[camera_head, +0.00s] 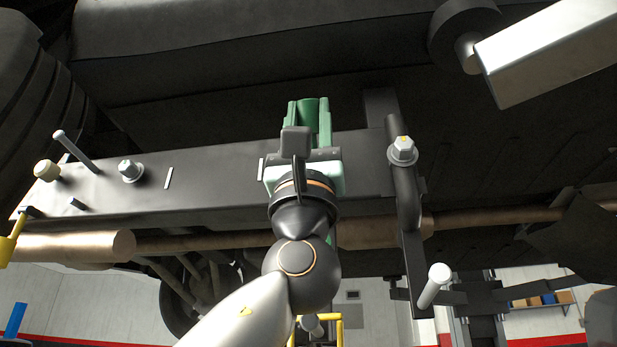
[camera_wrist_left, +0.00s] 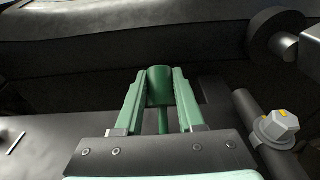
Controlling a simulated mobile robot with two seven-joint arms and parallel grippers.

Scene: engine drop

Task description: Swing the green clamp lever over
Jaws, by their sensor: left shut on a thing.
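The green clamp lever shows a round green grip (camera_wrist_left: 160,88) on a thin green stem in the left wrist view. In the head view the grip (camera_head: 308,110) stands at the dark crossbeam's upper edge. My left gripper (camera_head: 309,104) has come up from below in front of the beam. Its two green fingers (camera_wrist_left: 159,86) lie on either side of the grip, shut on it. My gripper body hides the lever's lower end and pivot. My right gripper is not in view.
The dark crossbeam (camera_head: 215,170) runs across under the vehicle's underside, with a bolt head (camera_head: 131,170) left of the gripper. A dark bracket with a hex bolt (camera_head: 403,150) stands close on the right. A copper-coloured pipe (camera_head: 75,246) runs behind and below. A pale block (camera_head: 550,52) hangs upper right.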

